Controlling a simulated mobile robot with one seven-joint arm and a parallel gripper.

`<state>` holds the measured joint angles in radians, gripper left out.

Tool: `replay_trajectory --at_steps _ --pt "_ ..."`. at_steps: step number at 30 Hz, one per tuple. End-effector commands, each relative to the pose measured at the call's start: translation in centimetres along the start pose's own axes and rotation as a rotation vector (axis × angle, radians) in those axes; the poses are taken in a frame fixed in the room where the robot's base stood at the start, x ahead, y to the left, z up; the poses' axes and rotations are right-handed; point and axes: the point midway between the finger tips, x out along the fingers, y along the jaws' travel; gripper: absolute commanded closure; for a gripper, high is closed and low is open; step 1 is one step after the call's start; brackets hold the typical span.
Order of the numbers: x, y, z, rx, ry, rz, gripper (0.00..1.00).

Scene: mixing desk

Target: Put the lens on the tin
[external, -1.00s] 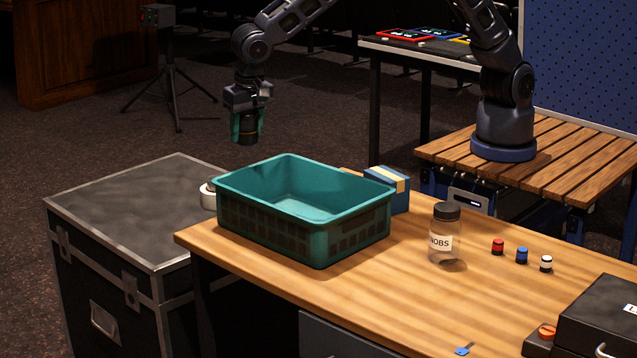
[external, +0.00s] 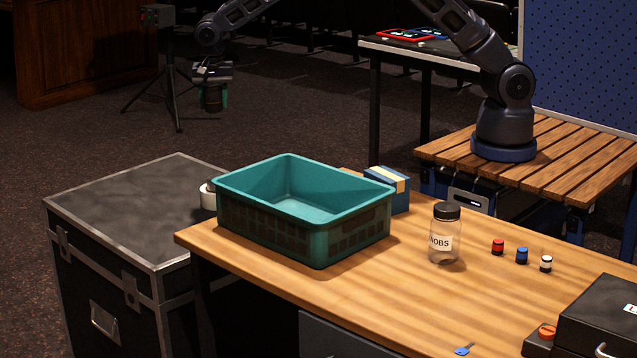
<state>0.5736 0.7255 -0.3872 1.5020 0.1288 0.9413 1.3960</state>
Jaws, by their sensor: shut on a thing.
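My gripper (external: 212,106) is at the upper left in the external view, high up and left of the teal crate. It is shut on the lens (external: 212,97), a short dark cylinder between the teal fingers. The lens hangs in the air, apart from every surface. I cannot make out a tin for certain. A white round thing (external: 208,197) with a dark part sits behind the crate's left corner, partly hidden by it.
The teal crate (external: 313,240) stands on the wooden desk (external: 350,290); its visible inside looks empty. A blue and cream block (external: 392,188) is behind it. A jar (external: 445,235), several small knobs and a black case (external: 605,315) stand to the right.

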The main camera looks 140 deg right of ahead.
Motion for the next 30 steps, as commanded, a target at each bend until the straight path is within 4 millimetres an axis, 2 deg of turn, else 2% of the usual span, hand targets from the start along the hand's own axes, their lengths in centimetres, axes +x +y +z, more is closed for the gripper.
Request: replay_trajectory --at_steps 5,21,24,30 --pt "1.3 0.0 -0.9 0.017 0.0 0.003 0.86" --pt "12.5 0.0 0.8 0.017 0.0 0.004 0.86" --pt "14.1 0.0 1.1 0.017 0.0 0.003 0.86" --pt "15.7 -0.1 1.4 0.017 0.0 0.002 0.86"
